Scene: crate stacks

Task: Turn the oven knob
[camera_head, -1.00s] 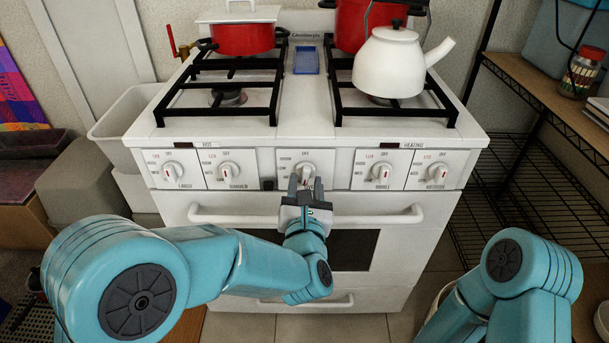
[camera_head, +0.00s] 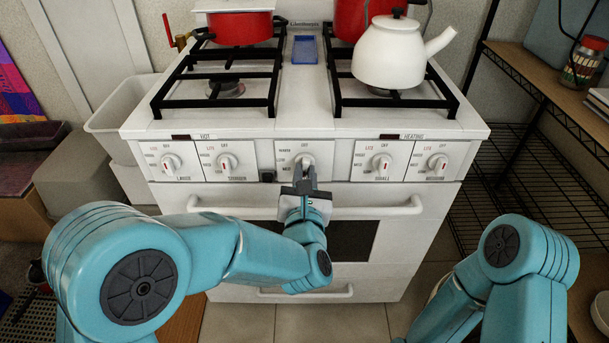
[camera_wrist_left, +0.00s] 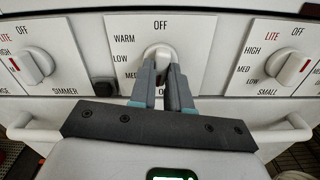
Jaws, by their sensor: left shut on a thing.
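The white stove (camera_head: 230,126) stands in front of me with a row of knobs on its front panel. The middle knob (camera_head: 305,160), the one marked OFF, WARM, LOW and MED, is the oven knob; it also shows in the left wrist view (camera_wrist_left: 158,52). My left gripper (camera_head: 305,174) is at this knob, its fingers (camera_wrist_left: 164,78) closed on the knob's grip from below. The fingers hide the lower part of the knob. My right arm (camera_head: 500,280) is at the lower right; its gripper is out of view.
Burner knobs flank the oven knob, such as one on the left (camera_head: 228,162) and one on the right (camera_head: 382,165). The oven door handle (camera_head: 375,209) runs just below. A white kettle (camera_head: 390,55) and a red pot (camera_head: 240,32) stand on the stove. A shelf (camera_head: 550,80) is at right.

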